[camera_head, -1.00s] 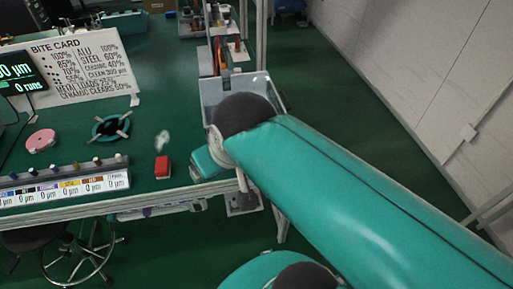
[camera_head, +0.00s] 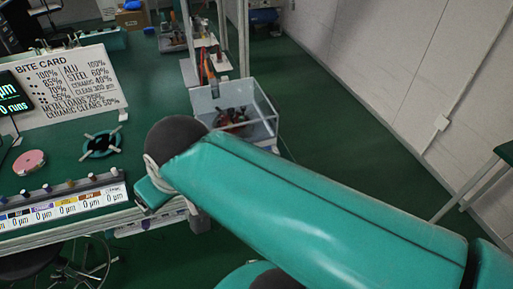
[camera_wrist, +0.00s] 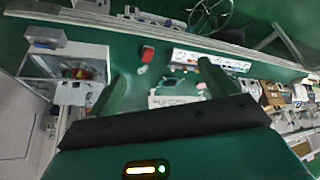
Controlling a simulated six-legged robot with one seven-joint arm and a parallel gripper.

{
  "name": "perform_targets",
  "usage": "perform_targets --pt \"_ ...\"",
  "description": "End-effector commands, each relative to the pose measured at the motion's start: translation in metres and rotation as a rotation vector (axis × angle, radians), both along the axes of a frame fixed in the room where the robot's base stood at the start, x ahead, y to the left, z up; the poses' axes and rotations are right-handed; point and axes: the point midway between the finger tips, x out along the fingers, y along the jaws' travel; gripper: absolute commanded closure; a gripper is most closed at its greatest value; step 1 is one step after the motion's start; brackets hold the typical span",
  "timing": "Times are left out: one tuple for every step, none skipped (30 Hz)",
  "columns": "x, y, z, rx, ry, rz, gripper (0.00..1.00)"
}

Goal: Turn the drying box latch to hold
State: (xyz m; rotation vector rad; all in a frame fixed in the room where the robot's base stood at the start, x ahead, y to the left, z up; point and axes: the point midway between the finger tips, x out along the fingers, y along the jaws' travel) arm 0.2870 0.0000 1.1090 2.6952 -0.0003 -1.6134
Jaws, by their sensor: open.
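A clear-walled box (camera_head: 262,128), which I take to be the drying box, stands at the right end of the green bench. Dark and reddish items lie inside it. It also shows at the left in the wrist view (camera_wrist: 35,66). I cannot make out its latch in either view. My gripper (camera_wrist: 168,82) is open and empty in the wrist view, its two fingers wide apart above the bench, right of the box. In the head view my arm covers the bench corner in front of the box, and the gripper's fingers are hidden.
On the bench are a white bite card sign (camera_head: 72,83), a pink disc (camera_head: 29,162), a dark ring with pale arms (camera_head: 100,145) and a labelled strip (camera_head: 60,207). The aisle floor (camera_head: 350,140) right of the box is clear.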

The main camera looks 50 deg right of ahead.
Motion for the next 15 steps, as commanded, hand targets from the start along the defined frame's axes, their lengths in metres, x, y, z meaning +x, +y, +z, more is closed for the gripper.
perform_targets --pt "0.0 0.0 0.0 0.0 0.0 0.0 0.16" --pt "0.0 0.0 0.0 0.0 0.0 0.0 0.16" --pt "0.002 -0.002 -0.001 -0.008 0.003 -0.006 0.16" --pt "0.005 -0.004 -0.001 -0.018 0.005 -0.013 0.16" --pt "0.007 -0.006 -0.001 -0.026 0.007 -0.019 0.16" --pt "0.01 -0.009 -0.001 -0.039 0.009 -0.025 0.16" --pt "0.012 -0.013 -0.002 -0.047 0.01 -0.032 0.16" --pt "0.014 -0.016 -0.002 -0.055 0.012 -0.037 0.16" --pt "0.017 -0.019 -0.003 -0.067 0.015 -0.045 0.16" --pt "0.02 -0.021 -0.004 -0.076 0.018 -0.049 0.16" --pt "0.022 -0.024 -0.004 -0.084 0.021 -0.054 0.16" --pt "0.026 -0.026 -0.005 -0.096 0.024 -0.06 0.16" --pt "0.029 -0.029 -0.006 -0.105 0.026 -0.064 0.16" --pt "0.032 -0.031 -0.006 -0.114 0.029 -0.069 0.16" --pt "0.036 -0.034 -0.008 -0.126 0.034 -0.076 0.16"
